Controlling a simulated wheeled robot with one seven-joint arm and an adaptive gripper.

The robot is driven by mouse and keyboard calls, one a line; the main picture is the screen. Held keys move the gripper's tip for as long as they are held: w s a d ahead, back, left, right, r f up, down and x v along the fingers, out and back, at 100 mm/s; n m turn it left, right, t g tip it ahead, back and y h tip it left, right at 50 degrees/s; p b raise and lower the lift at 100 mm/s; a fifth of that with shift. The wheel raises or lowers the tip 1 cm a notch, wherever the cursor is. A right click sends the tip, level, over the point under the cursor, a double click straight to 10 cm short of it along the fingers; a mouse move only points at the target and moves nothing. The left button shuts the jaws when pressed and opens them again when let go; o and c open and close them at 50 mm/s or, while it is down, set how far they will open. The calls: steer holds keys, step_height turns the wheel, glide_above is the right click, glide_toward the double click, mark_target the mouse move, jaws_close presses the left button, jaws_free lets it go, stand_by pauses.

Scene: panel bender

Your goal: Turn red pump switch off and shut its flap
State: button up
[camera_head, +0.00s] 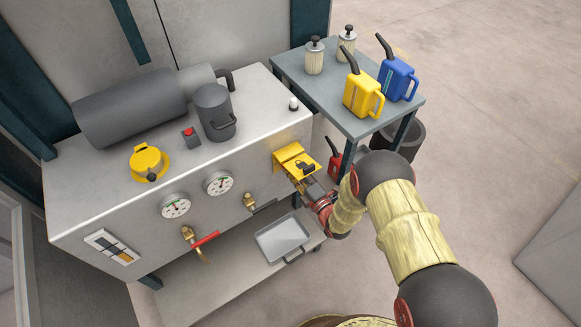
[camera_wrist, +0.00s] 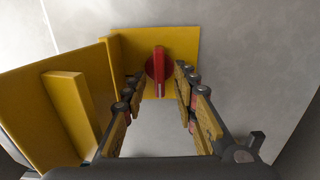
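The red pump switch (camera_wrist: 159,66) sits on a yellow backplate (camera_wrist: 184,45) in the wrist view. Its grip bar stands upright in the picture, with a pale mark at the lower end. The yellow flap (camera_wrist: 60,100) is swung open to the left of the switch, with a raised yellow rib on it. My gripper (camera_wrist: 159,84) is open, with one finger on each side of the switch; contact cannot be told. In the head view the yellow switch housing (camera_head: 288,155) is on the machine front's right end, with my gripper (camera_head: 312,188) at it; the red switch is hidden there.
The grey machine (camera_head: 110,205) carries gauges, a red-handled valve (camera_head: 205,240) and a dark canister (camera_head: 214,112). A metal tray (camera_head: 283,238) lies on the lower shelf. A side table (camera_head: 330,95) with yellow and blue oil cans stands close behind my arm.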

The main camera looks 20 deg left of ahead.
steer(key=v, duration=1.1)
steer(key=shift+s, duration=0.1)
